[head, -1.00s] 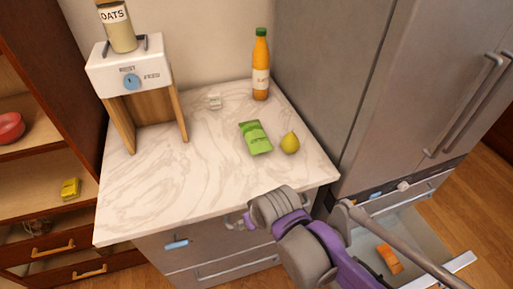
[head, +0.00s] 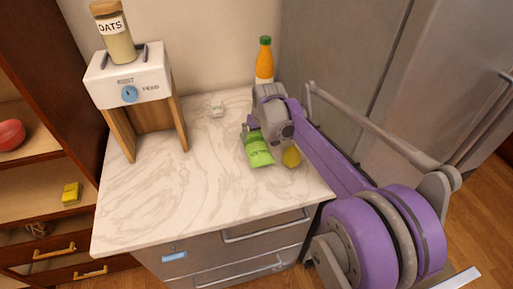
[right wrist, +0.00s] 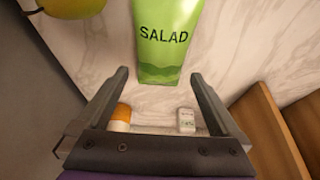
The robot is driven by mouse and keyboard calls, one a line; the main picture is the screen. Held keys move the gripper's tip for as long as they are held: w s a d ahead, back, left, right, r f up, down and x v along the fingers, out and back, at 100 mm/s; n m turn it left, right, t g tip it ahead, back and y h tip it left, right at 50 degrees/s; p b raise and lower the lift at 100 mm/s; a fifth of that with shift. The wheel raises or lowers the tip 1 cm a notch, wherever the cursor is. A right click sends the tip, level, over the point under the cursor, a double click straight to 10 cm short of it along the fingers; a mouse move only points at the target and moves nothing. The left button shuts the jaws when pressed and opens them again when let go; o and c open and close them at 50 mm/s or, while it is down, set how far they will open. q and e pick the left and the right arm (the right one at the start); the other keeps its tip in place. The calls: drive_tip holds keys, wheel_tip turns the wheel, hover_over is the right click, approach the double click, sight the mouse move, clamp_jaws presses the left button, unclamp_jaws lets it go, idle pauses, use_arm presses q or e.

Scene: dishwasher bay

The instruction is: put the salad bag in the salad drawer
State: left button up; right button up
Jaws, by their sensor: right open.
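The green salad bag (head: 259,152) lies on the marble counter, its far end partly hidden by my right gripper (head: 250,126) in the head view. In the right wrist view the bag (right wrist: 168,40) shows its SALAD label just beyond the fingertips, in line with the gap between them. My right gripper (right wrist: 160,75) is open and empty, above the counter and apart from the bag as far as I can tell. The open drawer is mostly hidden behind my right arm; only its pale front edge (head: 460,278) shows. My left gripper is not in view.
A yellow pear (head: 291,157) sits close beside the bag. An orange bottle (head: 264,62) stands behind my gripper. A small white box (head: 217,109) and a wooden-legged dispenser (head: 128,90) stand farther left. The counter's front left (head: 150,205) is clear.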

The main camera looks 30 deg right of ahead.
sight(256, 143)
drive_tip(key=x, duration=0.6)
drive_tip(key=shift+s+a+f, duration=0.1)
drive_tip(key=shift+s, duration=0.05)
drive_tip(key=c, duration=1.4)
